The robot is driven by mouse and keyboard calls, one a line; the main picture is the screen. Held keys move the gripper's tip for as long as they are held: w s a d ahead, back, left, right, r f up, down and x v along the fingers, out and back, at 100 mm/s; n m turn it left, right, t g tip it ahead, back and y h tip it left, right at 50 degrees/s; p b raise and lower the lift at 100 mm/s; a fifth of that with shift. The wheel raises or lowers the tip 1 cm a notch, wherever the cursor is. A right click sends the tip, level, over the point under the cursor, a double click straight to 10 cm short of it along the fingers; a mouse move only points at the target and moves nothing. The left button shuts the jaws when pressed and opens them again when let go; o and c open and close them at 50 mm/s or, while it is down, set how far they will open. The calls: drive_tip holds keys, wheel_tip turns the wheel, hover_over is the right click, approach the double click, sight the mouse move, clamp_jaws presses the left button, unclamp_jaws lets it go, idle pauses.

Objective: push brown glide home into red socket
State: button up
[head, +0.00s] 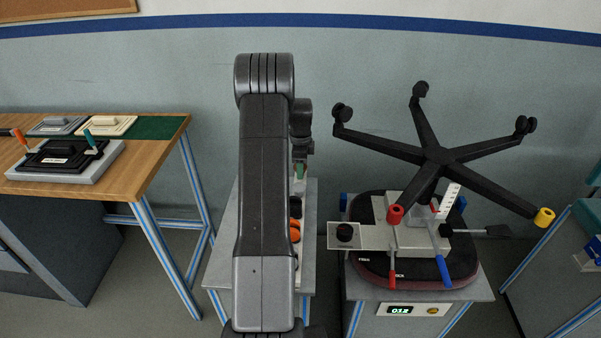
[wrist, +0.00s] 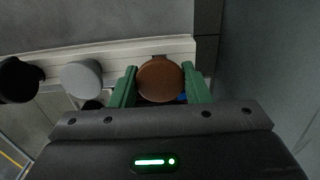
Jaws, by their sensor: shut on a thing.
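The brown glide (wrist: 160,82) is a round disc between the green fingers of my gripper (wrist: 160,72) in the wrist view. The gripper is shut on it, at a pale rack edge. In the head view a green fingertip of my gripper (head: 300,171) shows over the grey stand; my arm hides most of it and the brown glide cannot be made out. The red socket (head: 396,214) is on the end of a leg of the upturned black chair base (head: 440,155), to the right and apart from my gripper.
A grey glide (wrist: 82,78) and a black one (wrist: 18,80) sit left of the brown glide. Orange pieces (head: 295,231) lie on the grey stand. A yellow socket (head: 544,217), a red-handled lever (head: 393,265) and a blue-handled lever (head: 442,262) are around the chair base.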

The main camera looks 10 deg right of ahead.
drive_tip(key=shift+r+p, duration=0.55)
drive_tip(key=shift+r, duration=0.6)
drive_tip(key=shift+r+p, duration=1.05)
drive_tip(key=shift+r, duration=0.95)
